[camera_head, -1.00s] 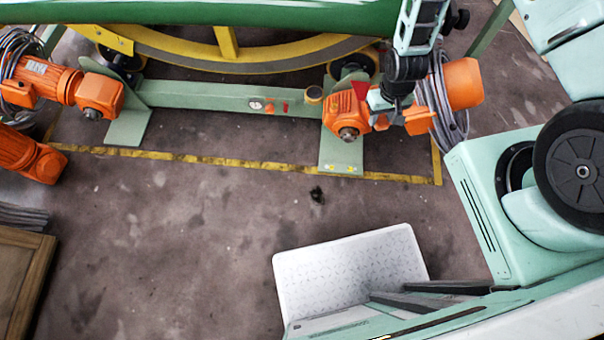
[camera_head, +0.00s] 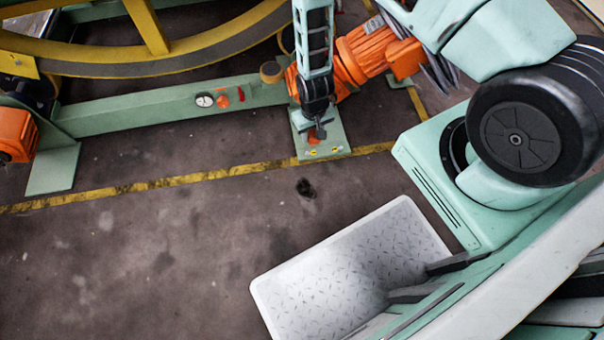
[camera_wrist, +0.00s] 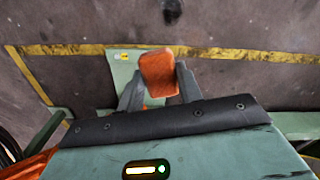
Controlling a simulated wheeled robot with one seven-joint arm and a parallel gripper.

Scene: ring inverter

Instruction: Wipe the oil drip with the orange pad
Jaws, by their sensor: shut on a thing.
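The oil drip (camera_head: 306,188) is a small dark spot on the floor, just in front of the yellow line. It also shows at the top of the wrist view (camera_wrist: 172,10). My gripper (camera_head: 319,132) is over the green foot plate of the machine, behind the drip in the head view. In the wrist view my gripper (camera_wrist: 158,90) is shut on the orange pad (camera_wrist: 158,72), which sticks out between the fingers. The pad is apart from the drip.
A green beam (camera_head: 160,110) with a gauge and an orange motor (camera_head: 365,48) stand behind the yellow floor line (camera_head: 190,179). A white tray (camera_head: 335,275) lies near my base. The floor left of the drip is clear.

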